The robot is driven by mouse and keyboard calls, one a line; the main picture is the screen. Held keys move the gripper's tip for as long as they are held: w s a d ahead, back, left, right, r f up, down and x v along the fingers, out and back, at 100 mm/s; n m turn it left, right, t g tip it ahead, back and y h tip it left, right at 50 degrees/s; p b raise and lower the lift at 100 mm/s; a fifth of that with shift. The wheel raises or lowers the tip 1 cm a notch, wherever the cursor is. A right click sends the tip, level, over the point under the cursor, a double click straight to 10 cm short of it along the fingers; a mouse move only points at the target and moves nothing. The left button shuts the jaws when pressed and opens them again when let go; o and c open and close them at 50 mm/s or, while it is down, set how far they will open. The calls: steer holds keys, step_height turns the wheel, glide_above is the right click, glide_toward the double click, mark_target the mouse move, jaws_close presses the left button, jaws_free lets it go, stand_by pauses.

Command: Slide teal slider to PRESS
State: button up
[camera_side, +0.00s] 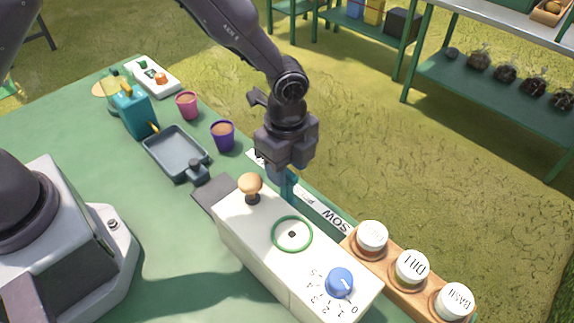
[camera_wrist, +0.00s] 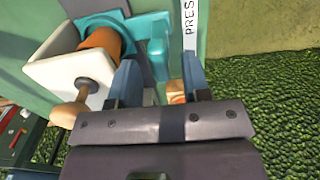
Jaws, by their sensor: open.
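The teal slider (camera_wrist: 157,52) shows in the wrist view as a teal block between my two finger tips, next to the white label strip reading "PRES" (camera_wrist: 189,30). My gripper (camera_wrist: 160,78) is open, with one blue-grey finger on each side of the block; I cannot tell whether either touches it. In the side view my gripper (camera_side: 285,186) points down behind the white box, over the label strip (camera_side: 322,212), which reads "SOW" at its near right end. The slider is mostly hidden there by my gripper and the box.
The white box (camera_side: 262,238) carries a wooden knob (camera_side: 250,184), a green ring (camera_side: 292,233) and a blue dial (camera_side: 340,281). A wooden rack holds labelled jars (camera_side: 410,268) at the right. A grey tray (camera_side: 176,152) and a purple cup (camera_side: 223,135) stand at the left.

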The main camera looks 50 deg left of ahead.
step_height(320, 180, up, 12)
steer(key=shift+r, duration=0.15)
stand_by(0.4)
steer(key=s+a+r+n+t, duration=0.5)
steer(key=s+a+r+n, duration=0.8)
steer(key=s+a+n, duration=0.3)
steer(key=shift+s+a+r+n+t, duration=0.15)
steer(key=shift+s+a+n+t, duration=0.15)
steer(key=shift+s+n, duration=0.75)
stand_by(0.9)
